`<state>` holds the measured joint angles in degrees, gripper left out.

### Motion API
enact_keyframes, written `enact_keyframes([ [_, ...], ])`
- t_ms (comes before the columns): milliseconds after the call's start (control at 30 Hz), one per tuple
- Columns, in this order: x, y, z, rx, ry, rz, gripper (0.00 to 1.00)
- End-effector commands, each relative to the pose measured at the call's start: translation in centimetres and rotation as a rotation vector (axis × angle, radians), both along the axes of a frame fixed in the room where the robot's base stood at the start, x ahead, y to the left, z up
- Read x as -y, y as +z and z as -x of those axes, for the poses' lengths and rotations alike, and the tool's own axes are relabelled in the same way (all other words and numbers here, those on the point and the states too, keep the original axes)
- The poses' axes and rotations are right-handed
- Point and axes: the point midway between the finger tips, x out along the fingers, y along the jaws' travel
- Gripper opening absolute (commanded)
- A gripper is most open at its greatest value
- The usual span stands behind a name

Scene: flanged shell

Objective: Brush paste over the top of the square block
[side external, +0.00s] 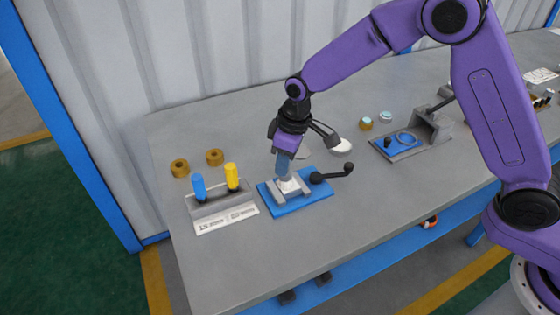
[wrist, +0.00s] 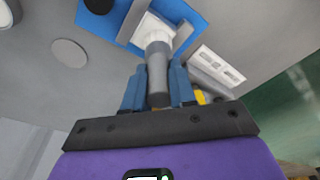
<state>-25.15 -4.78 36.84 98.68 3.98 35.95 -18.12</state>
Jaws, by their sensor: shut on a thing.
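The square block (wrist: 150,27) is pale and sits between the grey jaws of a vise (side external: 306,186) on a blue base plate (side external: 312,204). My gripper (side external: 284,165) is directly above the vise, pointing down. Its blue fingers are shut on a grey round handle (wrist: 157,78), which I take to be the brush. In the wrist view the handle's far end reaches the pale area at the block. I cannot tell whether the brush touches the top. The bristles and any paste are not clear.
A black lever (side external: 338,173) sticks out right of the vise. A grey holder (side external: 218,205) with blue (side external: 199,187) and yellow (side external: 232,177) handles stands close on the left. Two brass rings (side external: 180,168) lie behind it. A white round piece (side external: 341,147) and a grey fixture (side external: 420,135) are further right.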

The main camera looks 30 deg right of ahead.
Motion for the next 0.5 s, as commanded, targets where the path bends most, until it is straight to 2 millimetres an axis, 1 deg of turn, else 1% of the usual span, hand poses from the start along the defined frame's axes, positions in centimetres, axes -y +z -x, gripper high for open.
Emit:
enact_keyframes([
  [33,0.6,0.0,-0.1,0.000,-0.002,0.000,0.00],
  [433,4.3,0.0,0.0,-0.001,-0.003,0.000,0.00],
  [467,4.2,0.0,0.0,-0.001,0.000,0.001,0.00],
  [500,3.6,0.0,0.0,0.000,0.003,0.000,0.00],
])
